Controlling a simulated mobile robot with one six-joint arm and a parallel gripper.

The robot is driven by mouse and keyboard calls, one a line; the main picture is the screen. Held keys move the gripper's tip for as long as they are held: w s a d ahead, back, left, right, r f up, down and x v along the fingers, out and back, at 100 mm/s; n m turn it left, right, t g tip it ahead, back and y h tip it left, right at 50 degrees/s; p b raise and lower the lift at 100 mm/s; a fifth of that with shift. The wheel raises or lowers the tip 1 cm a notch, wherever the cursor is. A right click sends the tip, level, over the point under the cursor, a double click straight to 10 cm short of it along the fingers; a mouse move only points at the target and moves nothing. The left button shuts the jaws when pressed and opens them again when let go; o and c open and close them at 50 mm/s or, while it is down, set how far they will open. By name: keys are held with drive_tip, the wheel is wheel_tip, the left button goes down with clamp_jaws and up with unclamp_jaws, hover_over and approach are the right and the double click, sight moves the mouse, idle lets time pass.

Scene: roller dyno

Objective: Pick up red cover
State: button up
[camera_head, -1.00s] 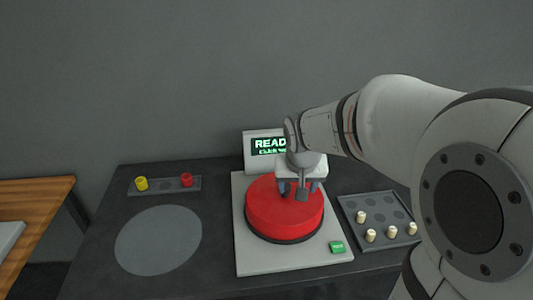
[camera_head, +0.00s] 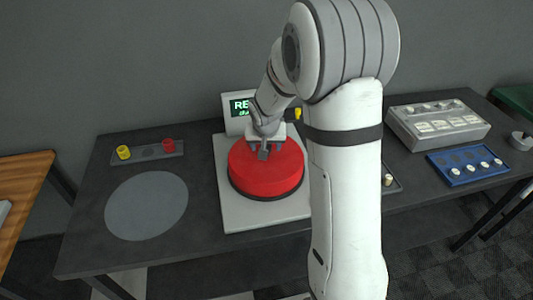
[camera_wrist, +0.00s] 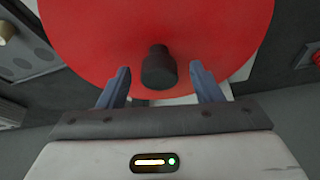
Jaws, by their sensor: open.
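The red cover (camera_head: 265,178) is a wide round disc on a dark base on a light grey plate (camera_head: 234,216). A short black knob (camera_wrist: 158,68) stands at its middle. My gripper (camera_head: 266,150) is over the cover. In the wrist view, its two blue-grey fingers are open on either side of the knob, with a gap on each side. The cover (camera_wrist: 85,40) fills the top of that view. My arm hides the plate's right part in the head view.
A lit screen (camera_head: 238,107) stands behind the cover, partly hidden. A small tray (camera_head: 148,151) holds a yellow piece (camera_head: 124,152) and a red piece (camera_head: 169,145). A flat grey disc (camera_head: 147,205) lies at left. A grey box (camera_head: 437,126) and blue tray (camera_head: 468,166) are at right.

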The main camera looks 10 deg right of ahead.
drive_tip(key=shift+w+f, duration=0.1)
drive_tip(key=shift+f, duration=0.2)
clamp_jaws()
idle(0.5)
